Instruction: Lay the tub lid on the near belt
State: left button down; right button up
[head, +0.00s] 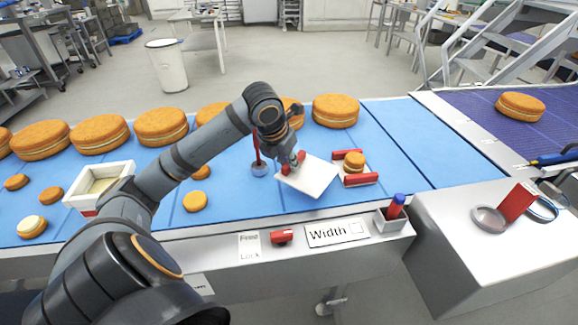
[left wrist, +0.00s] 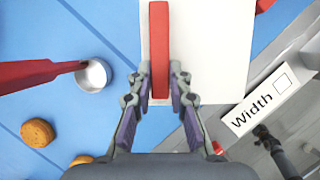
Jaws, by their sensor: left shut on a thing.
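The tub lid (head: 312,178) is a white square plate with a red bar handle, over the near blue belt (head: 395,140). My left gripper (head: 297,162) is shut on that handle (left wrist: 159,35). In the left wrist view the white lid (left wrist: 205,60) spreads out beyond the fingers, with blue belt to its left. I cannot tell whether the lid touches the belt. The white tub (head: 122,169) stands open at the left of the belt, with pale filling, partly hidden by my arm. My right gripper is not in view.
A small cup with a red handle (head: 259,169) stands just left of the lid. Red bars (head: 361,179) with a small cake (head: 354,161) lie to its right. Large cakes (head: 335,110) line the far side. A front ledge carries a Width sign (head: 328,233). The belt's right part is clear.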

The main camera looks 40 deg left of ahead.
aim_at(289, 172)
pick_arm(q)
jog(key=shift+w+a+f, duration=0.1)
jog(key=shift+w+f, duration=0.15)
jog(key=shift+f, duration=1.7)
jog(key=shift+f, duration=0.1)
jog(key=c, duration=1.3)
grip_release()
jog(key=shift+o, duration=0.2)
jog(key=shift+a+r, duration=0.1)
jog(key=shift+r, duration=0.4)
jog(key=b+v, duration=0.2)
jog(key=v, duration=0.9)
jog(key=shift+s, duration=0.25)
